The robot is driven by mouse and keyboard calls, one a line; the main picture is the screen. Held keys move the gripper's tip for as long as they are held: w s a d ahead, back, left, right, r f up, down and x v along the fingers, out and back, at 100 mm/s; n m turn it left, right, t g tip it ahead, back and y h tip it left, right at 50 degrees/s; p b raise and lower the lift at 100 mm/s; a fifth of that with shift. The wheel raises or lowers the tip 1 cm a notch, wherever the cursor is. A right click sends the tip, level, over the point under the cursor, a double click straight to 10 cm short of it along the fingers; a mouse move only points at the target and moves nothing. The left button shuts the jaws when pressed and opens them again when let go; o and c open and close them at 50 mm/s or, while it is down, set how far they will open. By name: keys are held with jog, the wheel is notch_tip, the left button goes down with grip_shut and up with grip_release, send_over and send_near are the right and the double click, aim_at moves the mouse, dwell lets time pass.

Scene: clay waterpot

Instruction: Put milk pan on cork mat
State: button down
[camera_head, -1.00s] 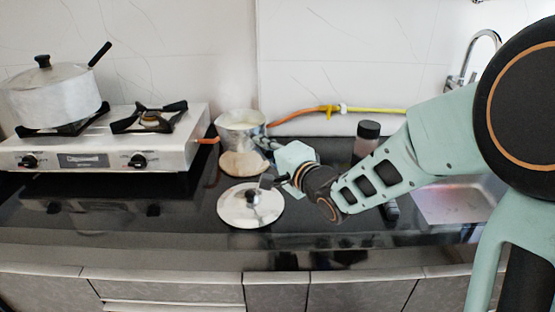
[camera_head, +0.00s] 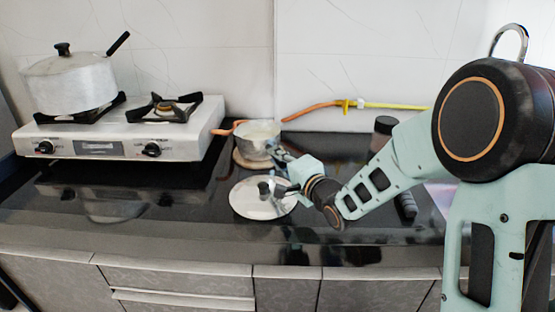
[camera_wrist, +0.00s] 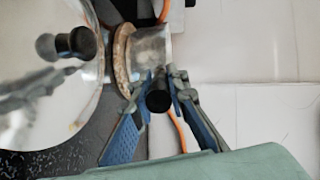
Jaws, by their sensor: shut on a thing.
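The milk pan (camera_head: 257,142) is a small metal pan, and it sits over the cork mat (camera_head: 240,161) in the head view. The round mat shows mostly at the pan's near left edge. In the wrist view the pan (camera_wrist: 152,48) appears upright with its base against or just above the mat (camera_wrist: 123,58); I cannot tell if they touch. My gripper (camera_head: 280,152) is at the pan's near right side. In the wrist view its blue fingers (camera_wrist: 160,88) are shut on the pan's black handle (camera_wrist: 158,100).
A silver lid with a black knob (camera_head: 250,205) lies on the dark counter just in front of the mat. A gas stove (camera_head: 110,140) with a lidded pot (camera_head: 70,82) stands left. An orange hose (camera_head: 315,108) runs behind. A dark-capped jar (camera_head: 384,124) stands right, partly behind my arm.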

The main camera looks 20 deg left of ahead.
jog(key=c, duration=2.3)
grip_release()
jog(key=shift+f, duration=0.2)
jog(key=o, duration=0.4)
jog(key=shift+r, duration=0.1)
jog(key=shift+r, duration=0.2)
jog(key=p+v, duration=0.1)
jog(key=v, duration=1.1)
jog(key=shift+p, duration=0.4)
